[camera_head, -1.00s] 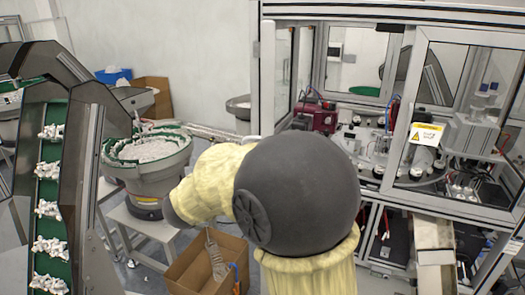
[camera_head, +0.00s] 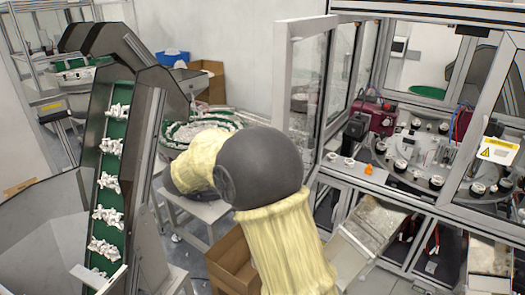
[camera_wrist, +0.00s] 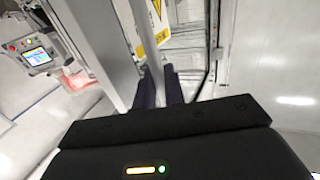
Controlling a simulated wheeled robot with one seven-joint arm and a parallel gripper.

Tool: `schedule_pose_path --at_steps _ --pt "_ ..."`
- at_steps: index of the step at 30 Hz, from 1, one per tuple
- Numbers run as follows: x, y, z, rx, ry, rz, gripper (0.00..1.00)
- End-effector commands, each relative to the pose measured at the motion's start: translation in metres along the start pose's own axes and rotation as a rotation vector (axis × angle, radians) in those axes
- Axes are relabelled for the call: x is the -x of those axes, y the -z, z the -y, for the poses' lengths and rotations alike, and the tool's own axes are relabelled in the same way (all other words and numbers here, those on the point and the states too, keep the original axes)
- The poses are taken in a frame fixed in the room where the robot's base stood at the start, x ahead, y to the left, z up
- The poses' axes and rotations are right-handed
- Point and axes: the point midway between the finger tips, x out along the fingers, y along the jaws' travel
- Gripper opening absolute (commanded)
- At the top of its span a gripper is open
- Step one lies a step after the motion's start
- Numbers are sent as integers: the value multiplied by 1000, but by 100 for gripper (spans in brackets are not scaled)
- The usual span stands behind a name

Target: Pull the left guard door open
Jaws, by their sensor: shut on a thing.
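The left guard door (camera_head: 307,85) is a clear panel in a grey aluminium frame. In the head view it stands swung out from the machine front, left of the opening. My gripper (camera_wrist: 161,86) shows in the wrist view, its dark fingers close together at the door's pale frame (camera_wrist: 95,40). It is shut on the door's handle, which is mostly hidden between the fingers. In the head view my arm hides the gripper and the lower outer part of the door.
A bowl feeder (camera_head: 200,130) and a cardboard box (camera_head: 232,262) lie left of and below my arm. A conveyor (camera_head: 110,170) with white parts rises at left. The right guard door (camera_head: 500,130) bears a warning label. A chute (camera_head: 370,230) juts below the opening.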

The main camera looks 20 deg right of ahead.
Motion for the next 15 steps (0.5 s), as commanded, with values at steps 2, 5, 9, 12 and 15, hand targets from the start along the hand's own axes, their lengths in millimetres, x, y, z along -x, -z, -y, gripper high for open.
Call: schedule_pose_path --at_steps 2,5,9,12,15 --pt "-1 4 0 -7 0 -8 0" --pt "0 4 1 -7 2 -7 25" --pt "1 3 1 -5 4 -5 27" --pt "1 2 1 -4 5 -4 27" --pt "3 2 1 -4 5 -3 27"
